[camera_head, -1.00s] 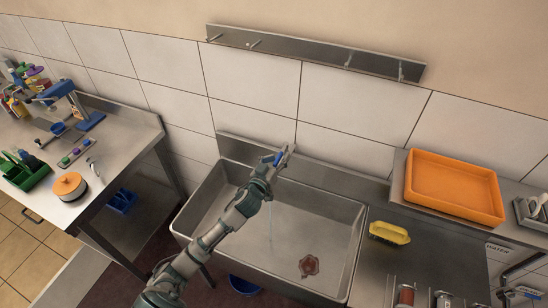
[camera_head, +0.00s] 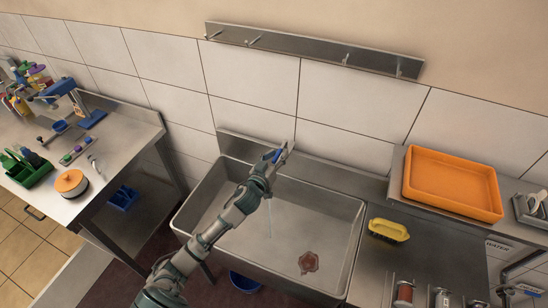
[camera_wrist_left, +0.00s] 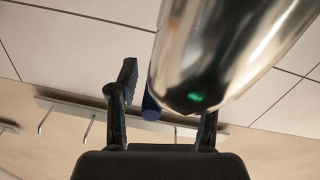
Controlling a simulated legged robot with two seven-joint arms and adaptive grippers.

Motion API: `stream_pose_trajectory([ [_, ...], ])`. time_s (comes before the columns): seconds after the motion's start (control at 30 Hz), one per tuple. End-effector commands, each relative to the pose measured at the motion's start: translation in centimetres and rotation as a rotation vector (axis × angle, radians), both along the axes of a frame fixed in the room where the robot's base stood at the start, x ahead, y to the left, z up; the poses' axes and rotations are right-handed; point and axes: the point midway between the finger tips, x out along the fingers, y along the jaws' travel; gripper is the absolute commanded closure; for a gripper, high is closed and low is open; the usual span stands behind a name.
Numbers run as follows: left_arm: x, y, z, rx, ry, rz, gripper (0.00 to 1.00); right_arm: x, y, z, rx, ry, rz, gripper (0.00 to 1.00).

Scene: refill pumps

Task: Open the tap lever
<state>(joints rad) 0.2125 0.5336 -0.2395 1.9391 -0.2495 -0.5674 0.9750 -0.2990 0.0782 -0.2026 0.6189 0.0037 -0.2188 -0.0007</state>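The tap is mostly hidden behind my left gripper (camera_head: 281,155) at the back of the steel sink (camera_head: 335,272). In the wrist view the shiny metal tap body (camera_wrist_left: 215,55) fills the upper right. The blue lever end (camera_wrist_left: 151,106) shows between my left gripper's two dark fingers (camera_wrist_left: 163,112). The fingers are apart, with a gap on either side of the lever; I cannot tell whether one touches it. A thin pale stream, seemingly water (camera_head: 269,218), falls into the sink below the gripper. My right gripper is not in view.
A reddish-brown patch (camera_head: 309,262) lies on the sink floor. An orange tray (camera_head: 452,184) and a yellow brush (camera_head: 388,230) are at the right. An orange-topped pot (camera_head: 71,184) stands on the left table. A steel hook rail (camera_head: 312,48) runs along the wall.

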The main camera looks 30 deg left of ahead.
Motion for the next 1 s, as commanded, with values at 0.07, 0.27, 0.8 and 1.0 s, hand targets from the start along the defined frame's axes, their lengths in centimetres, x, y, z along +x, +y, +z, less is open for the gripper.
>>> stream_pose_trajectory([
  [0.07,-0.6,0.1,-0.1,0.000,0.001,0.000,0.53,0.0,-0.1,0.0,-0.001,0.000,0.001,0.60],
  [0.27,-4.4,0.1,-0.2,-0.003,0.003,-0.002,0.53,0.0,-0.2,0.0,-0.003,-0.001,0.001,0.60],
  [0.8,-11.8,0.1,-0.2,-0.001,0.001,0.000,0.53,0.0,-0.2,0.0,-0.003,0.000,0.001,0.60],
  [1.0,-11.8,0.1,-0.2,-0.001,0.001,0.000,0.53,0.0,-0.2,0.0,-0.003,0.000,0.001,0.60],
])
